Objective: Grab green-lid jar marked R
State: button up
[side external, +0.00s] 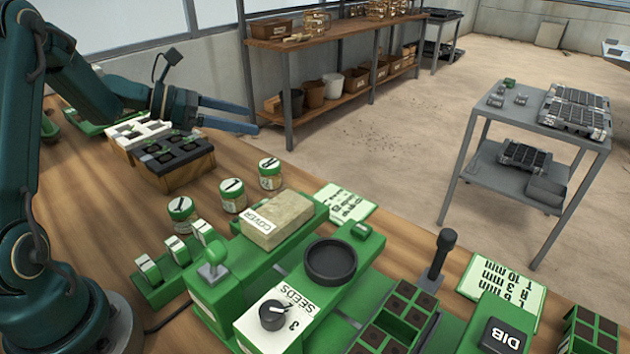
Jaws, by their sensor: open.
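Three small jars stand in a slanting row on the wooden bench in the side external view: a near-left jar (182,214), a middle jar (233,196) and a far-right jar (270,174). Each has a green-rimmed lid with a pale label and a dark mark. The marks are too small and turned for me to tell surely which is R. My gripper (254,117) is open and empty, with its fingers pointing right. It is above and behind the jars in the picture, apart from them, near the bench's far edge.
A seed tray (178,178) lies left of the jars, below my wrist. The green seeder (238,261), with its COVER block (277,219) and black dish (330,262), stands in front of them. A printed card (346,203) lies to the right.

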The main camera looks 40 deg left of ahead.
aim_at(265, 165)
notch_tip(265, 165, down, 10)
jog(key=shift+d, duration=0.1)
jog(key=shift+x, duration=2.5)
jog(key=c, duration=1.4)
jog(key=shift+c, duration=0.5)
jog(key=shift+r, duration=0.15)
